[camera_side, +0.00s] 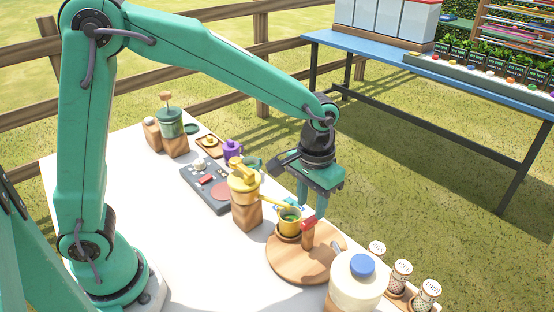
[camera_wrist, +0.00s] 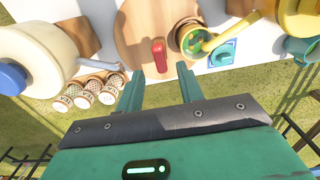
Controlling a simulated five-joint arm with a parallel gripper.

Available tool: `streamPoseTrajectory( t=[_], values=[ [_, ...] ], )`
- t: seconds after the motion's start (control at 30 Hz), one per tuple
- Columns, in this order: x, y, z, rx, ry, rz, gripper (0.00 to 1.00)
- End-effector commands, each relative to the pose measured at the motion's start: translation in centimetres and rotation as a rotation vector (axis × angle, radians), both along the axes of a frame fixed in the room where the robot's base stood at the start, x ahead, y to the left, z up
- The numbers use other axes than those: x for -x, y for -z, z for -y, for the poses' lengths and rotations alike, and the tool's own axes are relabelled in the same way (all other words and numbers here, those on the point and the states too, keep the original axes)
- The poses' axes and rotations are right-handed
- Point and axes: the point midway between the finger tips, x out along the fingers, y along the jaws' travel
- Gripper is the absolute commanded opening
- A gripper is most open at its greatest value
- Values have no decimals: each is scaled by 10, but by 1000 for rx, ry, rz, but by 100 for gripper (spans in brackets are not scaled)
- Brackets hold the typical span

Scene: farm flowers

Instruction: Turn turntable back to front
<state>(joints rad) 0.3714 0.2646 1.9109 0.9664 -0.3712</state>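The turntable (camera_side: 290,263) is a round wooden disc near the table's right edge; part of it shows at the top of the wrist view (camera_wrist: 130,40). A wooden post with a red top (camera_side: 308,222) stands on it, and the red top shows in the wrist view (camera_wrist: 159,55). A yellow cup (camera_side: 290,226) with green inside sits on the disc's back part, also seen in the wrist view (camera_wrist: 190,40). My gripper (camera_wrist: 160,72) is open and empty. Its fingertips are spread either side of the red top's line, just short of it in the wrist view; contact cannot be told.
A yellow watering can (camera_side: 243,182) on a wooden block has its spout by the cup. A cream jug with a blue lid (camera_side: 355,285) and several shakers (camera_side: 401,275) stand at the front right. A grey control panel (camera_side: 207,187) lies behind left. Grass lies beyond the table edge.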

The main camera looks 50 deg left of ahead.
Motion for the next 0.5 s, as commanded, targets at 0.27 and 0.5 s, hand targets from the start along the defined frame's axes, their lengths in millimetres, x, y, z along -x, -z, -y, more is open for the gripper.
streamPoseTrajectory(
  t=[0.27,0.5],
  values=[
    [0,32,0,-1,0,-2,37],
    [0,43,0,0,0,1,37]
  ],
)
